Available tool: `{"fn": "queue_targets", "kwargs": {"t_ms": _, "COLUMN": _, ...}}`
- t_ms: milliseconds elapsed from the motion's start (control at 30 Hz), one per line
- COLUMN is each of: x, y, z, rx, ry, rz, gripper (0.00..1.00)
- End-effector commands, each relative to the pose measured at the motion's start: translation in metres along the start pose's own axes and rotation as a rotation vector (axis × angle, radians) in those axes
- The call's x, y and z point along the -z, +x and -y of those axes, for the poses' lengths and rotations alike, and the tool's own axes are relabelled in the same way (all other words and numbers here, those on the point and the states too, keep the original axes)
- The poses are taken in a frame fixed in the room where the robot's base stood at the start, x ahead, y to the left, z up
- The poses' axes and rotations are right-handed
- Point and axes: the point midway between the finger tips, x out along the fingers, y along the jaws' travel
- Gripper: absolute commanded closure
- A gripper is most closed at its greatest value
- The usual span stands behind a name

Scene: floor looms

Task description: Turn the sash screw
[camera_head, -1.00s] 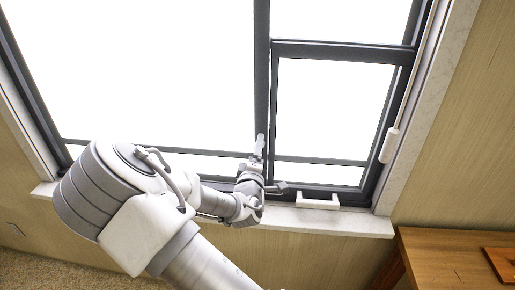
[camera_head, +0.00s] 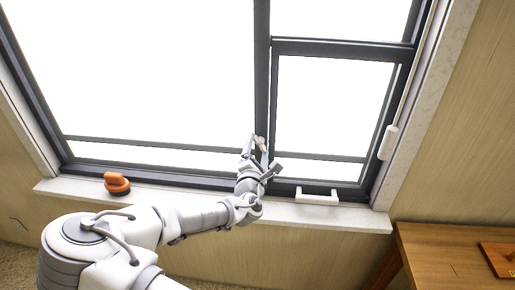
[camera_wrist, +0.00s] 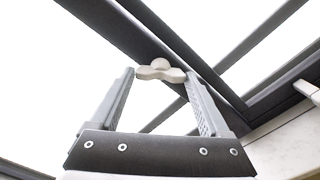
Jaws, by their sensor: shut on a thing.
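The sash screw is a pale, winged knob on the dark upright window bar. It shows in the wrist view (camera_wrist: 160,71) between my fingertips, and in the head view as a small pale tip (camera_head: 260,142). My gripper (camera_head: 253,146) is at the bar just above the sill. In the wrist view my gripper (camera_wrist: 159,76) has one grey finger on each side of the screw, shut on its wings. The screw's shaft is hidden behind the knob.
The pale sill (camera_head: 285,212) carries an orange object (camera_head: 117,183) at left and a white handle-like piece (camera_head: 317,197) right of my gripper. A white block (camera_head: 389,142) hangs on a cord at right. A wooden table (camera_head: 437,255) stands at lower right.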

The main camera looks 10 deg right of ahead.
Motion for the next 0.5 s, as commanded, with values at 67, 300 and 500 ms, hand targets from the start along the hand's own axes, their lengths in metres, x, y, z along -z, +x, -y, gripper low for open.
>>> {"fn": "queue_targets", "kwargs": {"t_ms": 67, "x": -0.0001, "y": -0.0004, "z": 0.0008, "rx": 0.001, "ry": -0.031, "rz": 0.0, "gripper": 0.76}}
{"fn": "queue_targets", "kwargs": {"t_ms": 300, "x": -0.0001, "y": -0.0004, "z": 0.0011, "rx": 0.002, "ry": -0.077, "rz": 0.0, "gripper": 0.76}}
{"fn": "queue_targets", "kwargs": {"t_ms": 500, "x": -0.0001, "y": -0.0004, "z": 0.0012, "rx": 0.002, "ry": -0.083, "rz": 0.0, "gripper": 0.76}}
